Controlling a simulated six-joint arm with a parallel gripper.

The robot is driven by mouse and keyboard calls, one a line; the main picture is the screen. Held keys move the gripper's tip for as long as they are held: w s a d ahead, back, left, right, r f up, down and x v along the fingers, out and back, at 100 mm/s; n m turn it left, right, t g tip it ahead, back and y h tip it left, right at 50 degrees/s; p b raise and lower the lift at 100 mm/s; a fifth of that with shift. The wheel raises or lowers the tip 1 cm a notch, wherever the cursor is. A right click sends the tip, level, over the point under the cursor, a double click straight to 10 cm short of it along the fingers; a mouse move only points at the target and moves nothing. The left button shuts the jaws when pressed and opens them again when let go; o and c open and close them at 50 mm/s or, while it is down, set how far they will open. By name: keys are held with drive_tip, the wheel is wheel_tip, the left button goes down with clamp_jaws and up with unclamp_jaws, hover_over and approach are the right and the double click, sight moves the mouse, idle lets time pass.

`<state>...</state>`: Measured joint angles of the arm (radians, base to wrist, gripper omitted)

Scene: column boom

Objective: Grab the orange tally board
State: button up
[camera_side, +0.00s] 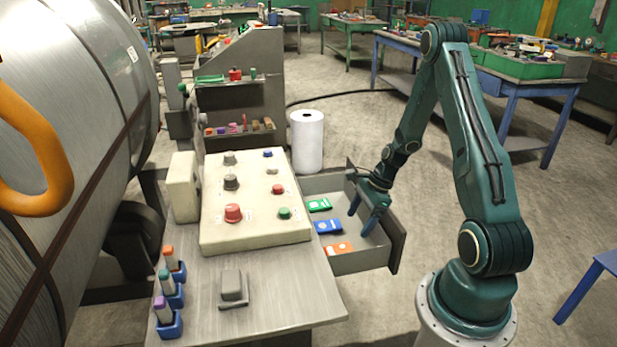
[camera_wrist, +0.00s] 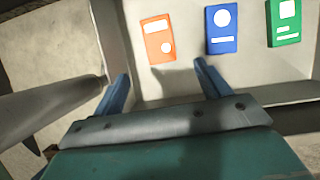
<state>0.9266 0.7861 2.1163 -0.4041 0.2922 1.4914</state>
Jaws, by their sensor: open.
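The orange tally board (camera_side: 338,248) lies flat in the open drawer (camera_side: 357,264), at the end nearest the side camera. In the wrist view the orange tally board (camera_wrist: 158,39) shows whole, ahead of my fingertips and between their lines. My gripper (camera_side: 368,222) is over the drawer, fingers pointing down, beyond the orange board and apart from it. In the wrist view my gripper (camera_wrist: 162,72) is open with nothing between its blue fingers. A blue board (camera_side: 327,226) and a green board (camera_side: 319,205) lie beside the orange one; the wrist view shows the blue (camera_wrist: 222,28) and green (camera_wrist: 284,22) boards too.
The drawer's walls and dark front (camera_side: 398,246) surround the boards. A control panel (camera_side: 255,205) with knobs and buttons stands left of the drawer. A white roll (camera_side: 307,141) stands behind it. A grey block (camera_side: 233,287) and several coloured-capped holders (camera_side: 168,300) occupy the near tabletop.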

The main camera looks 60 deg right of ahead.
hover_over(344, 249)
drive_tip(key=s+d, duration=0.2)
drive_tip(key=shift+w+f, duration=0.2)
drive_tip(key=shift+f, duration=1.95)
drive_tip(key=shift+a+f, duration=0.1)
drive_tip(key=shift+x, duration=2.45)
drive_tip(key=shift+c, duration=0.2)
drive_tip(key=c, duration=1)
